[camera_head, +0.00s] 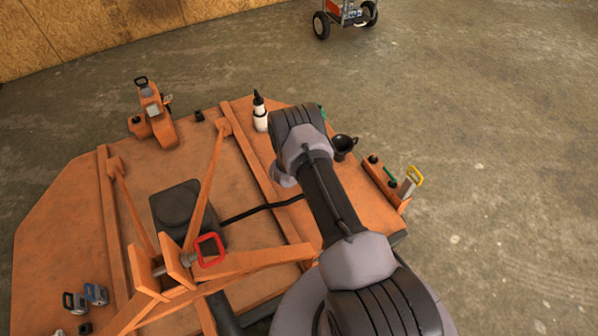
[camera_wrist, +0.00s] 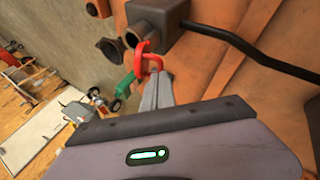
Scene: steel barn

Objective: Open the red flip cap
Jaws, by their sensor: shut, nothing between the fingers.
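A red loop-shaped part (camera_head: 209,250), the only red piece I see near the implement's frame, stands by the frame bars in the head view. In the wrist view a red loop (camera_wrist: 150,58), which looks like the same part, stands just beyond my fingertips, in front of a dark grey box. My gripper (camera_wrist: 157,78) is shut and empty, its grey fingers pointing at the lower part of the loop. I cannot tell whether the tips touch it. In the head view my fingers are hidden behind my arm.
A large orange deck (camera_head: 70,220) carries slanted bars, a dark box (camera_head: 176,207) and a black cable (camera_head: 262,210). A white bottle (camera_head: 260,119), a black cup (camera_head: 343,145) and an orange tool (camera_head: 152,118) stand at its far side.

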